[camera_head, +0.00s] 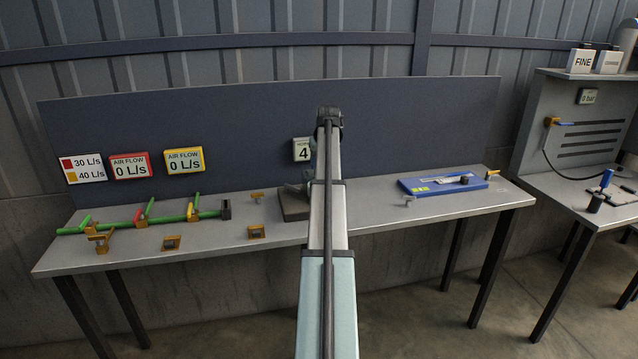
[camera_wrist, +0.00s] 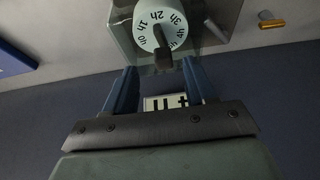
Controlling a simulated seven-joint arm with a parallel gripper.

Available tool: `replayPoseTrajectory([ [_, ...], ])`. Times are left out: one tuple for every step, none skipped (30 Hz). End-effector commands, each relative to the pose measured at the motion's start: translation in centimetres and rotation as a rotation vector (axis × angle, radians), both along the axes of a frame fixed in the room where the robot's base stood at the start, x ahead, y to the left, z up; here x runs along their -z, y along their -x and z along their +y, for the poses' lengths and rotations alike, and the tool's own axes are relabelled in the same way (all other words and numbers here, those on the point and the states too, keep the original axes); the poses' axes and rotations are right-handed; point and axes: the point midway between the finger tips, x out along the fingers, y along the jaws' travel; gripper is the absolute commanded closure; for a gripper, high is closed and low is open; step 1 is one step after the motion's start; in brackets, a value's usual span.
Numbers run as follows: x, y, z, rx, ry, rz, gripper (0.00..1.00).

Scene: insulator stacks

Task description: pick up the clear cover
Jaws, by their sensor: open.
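In the wrist view my gripper (camera_wrist: 158,84) is open, with its two blue fingers apart and nothing seen between them. Just beyond the fingertips is a white round dial (camera_wrist: 150,28) marked in hours, with a dark knob. My arm hides the rest and the gripper.
Green pipes (camera_head: 150,214) with coloured valve handles lie on the left of the grey table (camera_head: 380,218). A blue board (camera_head: 442,182) lies on its right. Small brass pieces (camera_head: 257,231) stand left of the base. A dark back panel (camera_head: 240,120) rises behind.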

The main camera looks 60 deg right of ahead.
Motion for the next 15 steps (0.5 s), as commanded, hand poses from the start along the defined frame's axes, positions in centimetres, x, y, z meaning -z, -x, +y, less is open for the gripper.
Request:
replayPoseTrajectory([
  [0.6, -0.5, -0.3, 0.000, -0.001, 0.001, 0.45],
  [0.9, -0.8, -0.4, 0.000, -0.002, 0.001, 0.45],
  [1.3, -1.1, -0.6, 0.000, -0.003, 0.001, 0.45],
  [1.6, -1.3, -0.7, 0.000, -0.002, 0.002, 0.45],
  [2.0, -1.4, -0.8, 0.001, -0.002, 0.001, 0.45],
  [2.5, -1.5, -0.9, 0.001, -0.002, 0.001, 0.45],
  [2.8, -1.5, -1.0, 0.001, -0.002, 0.001, 0.45],
  [3.0, -1.6, -1.1, 0.001, -0.002, 0.001, 0.45],
  [3.2, -1.7, -1.1, 0.000, -0.001, 0.001, 0.45],
  [3.3, -1.7, -1.1, 0.000, -0.001, 0.001, 0.45],
  [3.4, -1.7, -1.1, 0.000, -0.001, 0.001, 0.45],
  [3.4, -1.7, -1.1, 0.000, -0.001, 0.001, 0.45],
  [3.3, -1.7, -1.1, 0.000, -0.001, 0.001, 0.45],
  [3.3, -1.7, -1.1, 0.000, -0.001, 0.001, 0.45],
  [3.3, -1.7, -1.1, 0.000, -0.001, 0.001, 0.45],
])
